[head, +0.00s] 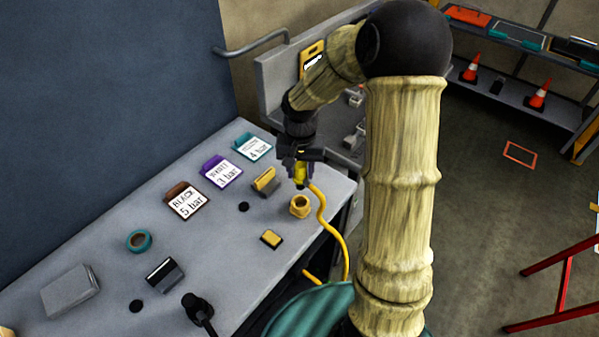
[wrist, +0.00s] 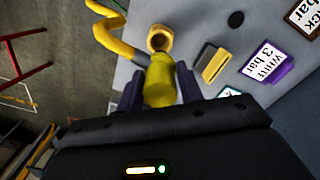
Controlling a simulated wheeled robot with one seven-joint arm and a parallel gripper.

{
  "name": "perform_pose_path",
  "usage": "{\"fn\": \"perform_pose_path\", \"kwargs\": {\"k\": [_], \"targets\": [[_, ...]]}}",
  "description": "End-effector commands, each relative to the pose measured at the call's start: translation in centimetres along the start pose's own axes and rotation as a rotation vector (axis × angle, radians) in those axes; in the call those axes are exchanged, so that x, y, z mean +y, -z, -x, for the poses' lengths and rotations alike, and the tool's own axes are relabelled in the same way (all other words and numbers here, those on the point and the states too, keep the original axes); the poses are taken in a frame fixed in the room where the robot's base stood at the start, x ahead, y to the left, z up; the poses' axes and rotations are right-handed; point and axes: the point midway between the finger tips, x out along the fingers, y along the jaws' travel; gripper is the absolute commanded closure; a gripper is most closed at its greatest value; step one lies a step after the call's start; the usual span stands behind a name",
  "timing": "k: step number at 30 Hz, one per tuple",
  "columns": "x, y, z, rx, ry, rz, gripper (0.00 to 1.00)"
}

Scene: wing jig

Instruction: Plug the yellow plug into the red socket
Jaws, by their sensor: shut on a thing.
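My gripper (head: 297,170) is shut on the yellow plug (head: 301,174), with a purple finger on each side of it. The plug also shows in the wrist view (wrist: 160,84), between the fingers. A yellow hose (head: 324,222) runs from the plug over the bench edge. A yellow-brass ring fitting with an opening (head: 300,208) stands on the bench just below the plug in the head view; it lies just beyond the plug in the wrist view (wrist: 159,38). The plug appears apart from it in the head view. I see no clearly red socket in either view.
The grey bench (head: 225,255) holds a yellow-and-dark block (head: 265,181), a yellow pad (head: 271,239), a black-and-silver block (head: 165,273), a teal ring (head: 139,241) and a grey box (head: 70,291). Labelled cards (head: 221,172) stand behind. Bare bench lies between them.

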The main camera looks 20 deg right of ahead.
Motion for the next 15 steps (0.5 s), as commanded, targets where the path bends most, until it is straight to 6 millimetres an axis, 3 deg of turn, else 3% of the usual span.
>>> {"fn": "perform_pose_path", "kwargs": {"k": [15], "targets": [[-0.01,0.02,0.64,0.001,0.0,0.0,0.85]]}}
